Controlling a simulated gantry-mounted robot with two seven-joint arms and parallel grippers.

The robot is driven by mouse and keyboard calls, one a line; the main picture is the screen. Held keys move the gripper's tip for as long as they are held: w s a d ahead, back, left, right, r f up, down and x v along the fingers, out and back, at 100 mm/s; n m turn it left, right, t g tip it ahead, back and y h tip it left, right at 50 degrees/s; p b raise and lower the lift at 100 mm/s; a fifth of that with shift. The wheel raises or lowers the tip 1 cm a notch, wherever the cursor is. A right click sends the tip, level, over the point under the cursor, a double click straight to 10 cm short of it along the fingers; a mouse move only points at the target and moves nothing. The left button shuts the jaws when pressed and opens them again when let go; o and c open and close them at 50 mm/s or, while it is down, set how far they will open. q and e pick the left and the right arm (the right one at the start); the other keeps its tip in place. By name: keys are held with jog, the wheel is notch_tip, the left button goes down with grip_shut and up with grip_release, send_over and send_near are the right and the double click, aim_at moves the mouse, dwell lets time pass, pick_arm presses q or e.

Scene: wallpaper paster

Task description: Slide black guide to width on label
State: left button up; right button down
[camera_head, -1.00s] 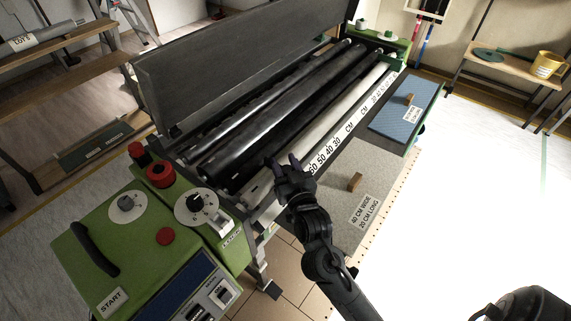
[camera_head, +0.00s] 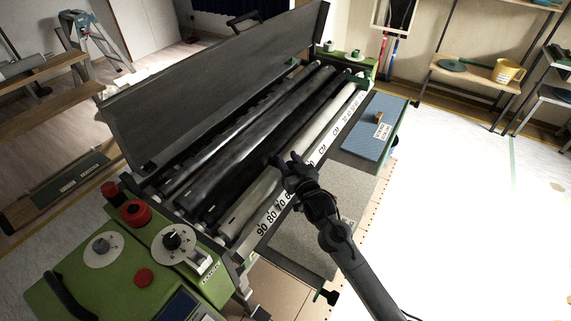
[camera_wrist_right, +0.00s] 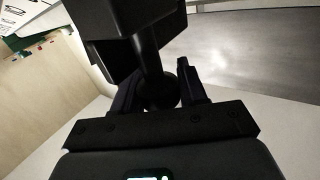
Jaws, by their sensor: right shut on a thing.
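My right gripper (camera_head: 287,165) is over the white ruler strip (camera_head: 272,213) beside the rollers. In the right wrist view its two dark fingers (camera_wrist_right: 157,92) are closed around the round knob of the black guide (camera_wrist_right: 112,22). In the head view the guide is hard to tell from my dark gripper. The numbers 90, 80 and 70 show on the near side of the gripper; those right under it are hidden. My left gripper is not in view.
Black rollers (camera_head: 240,150) and a tilted dark cover (camera_head: 215,90) run along the machine. A blue sheet (camera_head: 365,132) with a label and wooden handle lies at the far end. A green control box (camera_head: 120,255) with red buttons stands at the near left.

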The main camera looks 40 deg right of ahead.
jog(key=c, duration=0.8)
grip_release()
jog(key=shift+o, duration=0.5)
jog(key=p+v, duration=0.1)
jog(key=v, duration=1)
